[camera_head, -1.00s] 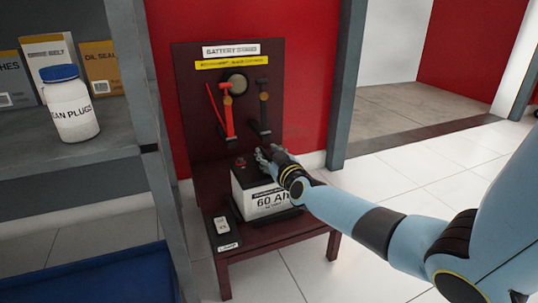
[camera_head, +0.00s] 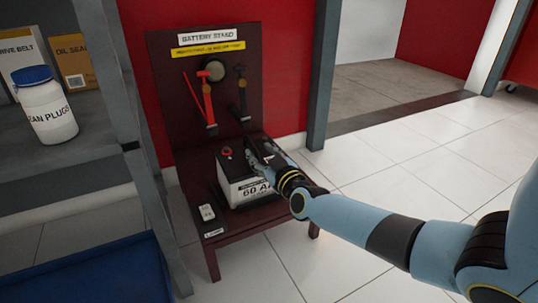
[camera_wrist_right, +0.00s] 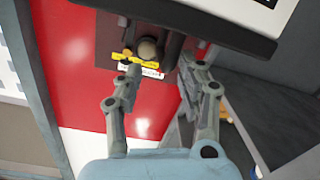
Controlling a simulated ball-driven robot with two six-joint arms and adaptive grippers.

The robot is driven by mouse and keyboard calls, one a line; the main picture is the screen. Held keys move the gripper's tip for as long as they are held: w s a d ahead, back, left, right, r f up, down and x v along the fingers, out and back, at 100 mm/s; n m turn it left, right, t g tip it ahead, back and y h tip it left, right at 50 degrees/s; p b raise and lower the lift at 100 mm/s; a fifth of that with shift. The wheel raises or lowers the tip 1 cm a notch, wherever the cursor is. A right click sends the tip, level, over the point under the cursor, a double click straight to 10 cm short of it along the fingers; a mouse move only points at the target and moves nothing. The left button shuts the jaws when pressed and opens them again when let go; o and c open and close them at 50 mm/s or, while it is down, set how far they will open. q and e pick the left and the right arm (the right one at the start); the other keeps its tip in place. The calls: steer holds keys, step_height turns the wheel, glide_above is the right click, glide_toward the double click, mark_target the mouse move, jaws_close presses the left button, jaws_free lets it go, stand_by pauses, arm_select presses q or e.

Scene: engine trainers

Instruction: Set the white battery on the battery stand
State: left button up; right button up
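The white battery (camera_head: 236,190) has a black top, a red terminal cap and a "60 Ah" label. It sits upright on the shelf of the dark red battery stand (camera_head: 176,105). My right gripper (camera_head: 262,150) is at the top right of the battery in the head view and hides part of it. In the right wrist view the two fingers (camera_wrist_right: 160,72) are apart with nothing held between them. The battery's white side and black lid edge (camera_wrist_right: 215,32) appear at the top of that view, close to the fingertips. My left gripper is not in view.
Red (camera_head: 207,100) and black (camera_head: 241,95) clamps hang on the stand's back panel. A small tester (camera_head: 207,213) lies at the shelf's front left. A grey rack with a white jar (camera_head: 48,113) and boxes stands at left, above a blue bin (camera_head: 95,275). Tiled floor is free at right.

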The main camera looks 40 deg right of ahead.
steer(key=s+a+f+n+g+y, duration=0.1)
steer(key=s+a+f+g+y, duration=0.1)
steer(key=s+a, duration=0.55)
steer(key=s+a+f+g+y, duration=0.15)
steer(key=s+a, duration=0.25)
steer(key=s, duration=0.6)
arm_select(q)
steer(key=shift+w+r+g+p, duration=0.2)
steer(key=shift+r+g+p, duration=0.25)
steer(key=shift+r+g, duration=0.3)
arm_select(e)
steer(key=s+a+r+g, duration=0.1)
steer(key=s+g, duration=0.1)
steer(key=s, duration=0.6)
steer(key=s+a+r+m+g, duration=0.1)
steer(key=s+r+g, duration=0.1)
steer(key=s, duration=0.5)
steer(key=shift+s+a+r+g, duration=0.25)
steer(key=shift+s+g, duration=0.15)
steer(key=shift+g, duration=0.25)
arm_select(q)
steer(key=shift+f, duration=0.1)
